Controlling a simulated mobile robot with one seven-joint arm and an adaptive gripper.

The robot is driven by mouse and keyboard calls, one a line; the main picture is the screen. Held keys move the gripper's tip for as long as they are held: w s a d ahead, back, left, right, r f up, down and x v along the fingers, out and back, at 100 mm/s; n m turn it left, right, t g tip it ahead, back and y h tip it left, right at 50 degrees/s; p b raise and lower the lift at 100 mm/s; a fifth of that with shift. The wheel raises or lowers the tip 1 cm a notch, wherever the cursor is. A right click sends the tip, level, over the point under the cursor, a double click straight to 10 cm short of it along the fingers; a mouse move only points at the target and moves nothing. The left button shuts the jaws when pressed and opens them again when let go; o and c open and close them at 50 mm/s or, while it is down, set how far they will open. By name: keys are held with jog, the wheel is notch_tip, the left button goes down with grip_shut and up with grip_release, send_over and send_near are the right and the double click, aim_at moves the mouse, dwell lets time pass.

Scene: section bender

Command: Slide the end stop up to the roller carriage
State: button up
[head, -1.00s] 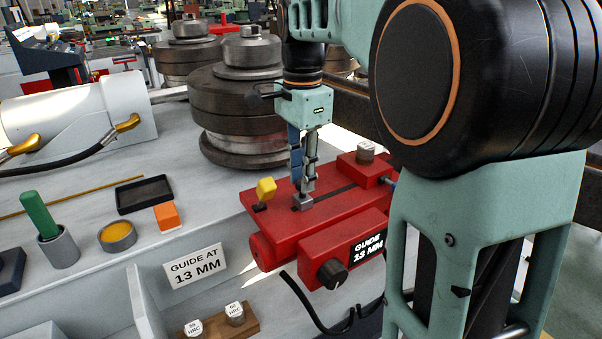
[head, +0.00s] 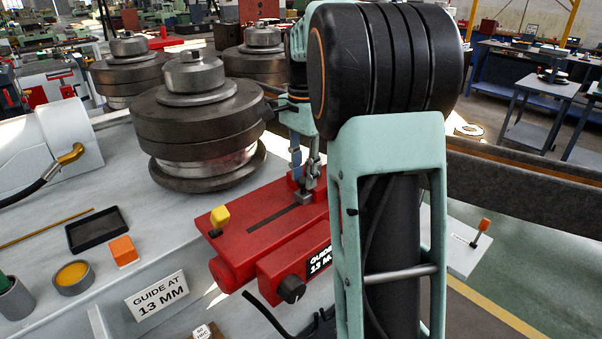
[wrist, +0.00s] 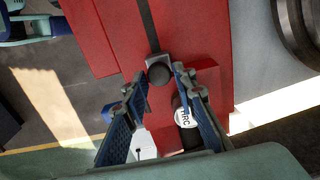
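The end stop (head: 304,197) is a small grey block in the dark slot of the red guide (head: 285,228). In the wrist view its round dark knob (wrist: 159,73) sits between my fingertips. My gripper (head: 305,182) points down, its fingers close against both sides of the knob. The roller carriage, a raised red block (wrist: 207,80), shows partly behind my right finger in the wrist view. In the head view my arm hides most of the carriage, and the gap to the stop cannot be told.
A yellow knob (head: 219,217) stands at the guide's left end. A sign (head: 157,296) reads "GUIDE AT 13 MM". A large stacked roller (head: 200,130) stands just behind the guide. A black tray (head: 96,230) and orange block (head: 123,251) lie to the left.

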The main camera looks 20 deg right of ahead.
aim_at(304, 180)
jog(key=shift+o, duration=1.3)
notch_tip(304, 180, up, 12)
